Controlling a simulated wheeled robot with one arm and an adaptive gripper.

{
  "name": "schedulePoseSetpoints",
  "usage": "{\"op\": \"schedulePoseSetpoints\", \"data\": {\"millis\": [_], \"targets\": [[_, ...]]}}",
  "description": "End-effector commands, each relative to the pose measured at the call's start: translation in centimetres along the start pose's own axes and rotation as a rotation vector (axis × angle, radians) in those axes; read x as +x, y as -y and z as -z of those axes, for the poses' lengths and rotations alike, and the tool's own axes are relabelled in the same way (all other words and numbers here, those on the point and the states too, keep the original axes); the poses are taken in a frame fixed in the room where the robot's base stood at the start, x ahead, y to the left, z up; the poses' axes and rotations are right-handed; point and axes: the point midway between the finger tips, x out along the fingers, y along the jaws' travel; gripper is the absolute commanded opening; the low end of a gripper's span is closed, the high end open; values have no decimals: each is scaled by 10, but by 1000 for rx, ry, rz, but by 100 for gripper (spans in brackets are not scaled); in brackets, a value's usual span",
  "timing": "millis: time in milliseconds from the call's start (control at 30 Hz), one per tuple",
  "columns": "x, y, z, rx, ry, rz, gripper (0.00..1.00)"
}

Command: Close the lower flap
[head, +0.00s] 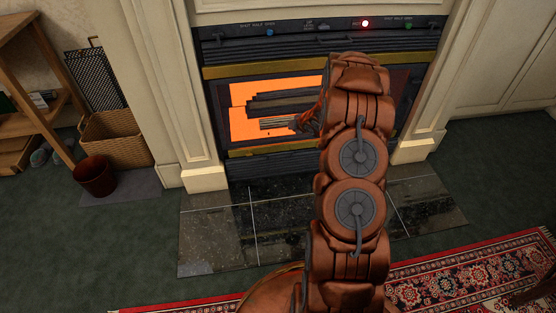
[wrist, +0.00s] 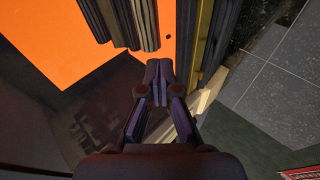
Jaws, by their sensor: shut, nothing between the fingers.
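The fireplace has a dark slatted lower flap (head: 275,164) under its lower brass strip (head: 270,150). The flap runs along the bottom of the opening, just above the hearth. My arm covers its right part, and I cannot tell how far it stands open. My gripper (head: 298,124) is in front of the glowing orange fire panel (head: 245,122), above the lower brass strip, partly hidden by my arm. In the wrist view my gripper (wrist: 159,82) has its fingertips together and holds nothing. The brass strip (wrist: 206,45) runs close beside the fingers, to the right.
Dark log-like slats (head: 285,103) lie in the fire opening near the fingers. A control panel (head: 300,28) with a lit red lamp (head: 365,23) is above. The tiled hearth (head: 290,215) is clear. A basket (head: 115,137) and a brown bucket (head: 95,177) stand left.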

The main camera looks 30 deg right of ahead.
Motion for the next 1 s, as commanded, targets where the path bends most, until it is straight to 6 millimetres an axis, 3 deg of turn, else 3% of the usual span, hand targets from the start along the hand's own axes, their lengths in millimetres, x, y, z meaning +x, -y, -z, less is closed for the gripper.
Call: {"op": "schedulePoseSetpoints", "data": {"millis": [200,467,800,1000], "targets": [[34,31,-21,-118,-132,-96,0],[52,79,-32,-238,-293,-233,0],[42,156,-30,-336,-487,-450,0],[27,188,-25,-354,-554,-549,0]]}}
